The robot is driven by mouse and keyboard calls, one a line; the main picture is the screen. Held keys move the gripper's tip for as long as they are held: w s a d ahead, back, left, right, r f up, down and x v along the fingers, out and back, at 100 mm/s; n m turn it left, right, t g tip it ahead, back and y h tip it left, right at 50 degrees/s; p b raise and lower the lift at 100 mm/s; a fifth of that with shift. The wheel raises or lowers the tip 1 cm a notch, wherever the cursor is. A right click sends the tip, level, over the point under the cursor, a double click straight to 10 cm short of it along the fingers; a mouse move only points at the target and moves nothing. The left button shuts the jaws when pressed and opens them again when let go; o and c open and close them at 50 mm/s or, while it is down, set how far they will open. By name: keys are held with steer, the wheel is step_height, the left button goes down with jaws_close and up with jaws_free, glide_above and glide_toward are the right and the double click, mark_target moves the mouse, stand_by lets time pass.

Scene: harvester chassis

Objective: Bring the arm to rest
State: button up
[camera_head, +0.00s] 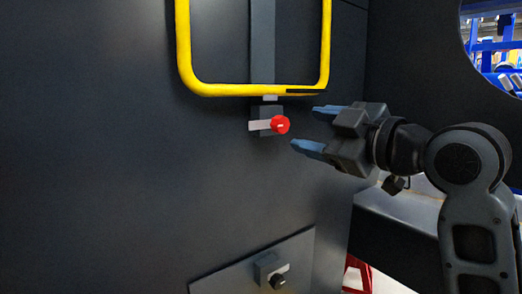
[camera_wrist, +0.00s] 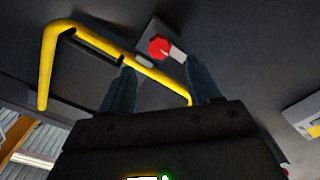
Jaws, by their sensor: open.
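My gripper (camera_head: 308,128) is at the end of my arm, which comes in from the right in the head view. Its two blue fingers are spread apart with nothing between them. They point left toward a red knob (camera_head: 280,125) on a grey block on the dark panel, with a small gap showing between the fingertips and the knob. In the wrist view my gripper (camera_wrist: 160,80) also shows with its fingers apart, and the red knob (camera_wrist: 160,48) lies beyond them.
A yellow tubular frame (camera_head: 260,90) is fixed to the dark panel just above the knob. A lower plate holds a grey block with a black knob (camera_head: 278,281). A pale ledge (camera_head: 400,204) lies below my arm. A round opening (camera_head: 497,50) is at the top right.

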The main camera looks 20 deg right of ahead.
steer(key=s+a+f+m+h+p, duration=0.1)
steer(key=s+f+m+h+p, duration=0.15)
steer(key=s+f+m, duration=0.7)
steer(key=s+a+f+m+h+p, duration=0.25)
steer(key=s+f, duration=0.25)
steer(key=f, duration=0.9)
steer(key=s+d+f+g+p, duration=0.1)
steer(key=s+f+g+p, duration=0.1)
steer(key=s, duration=2.6)
steer(key=shift+f+m+h, duration=0.15)
steer(key=shift+m+h, duration=0.15)
steer(key=shift+m, duration=0.1)
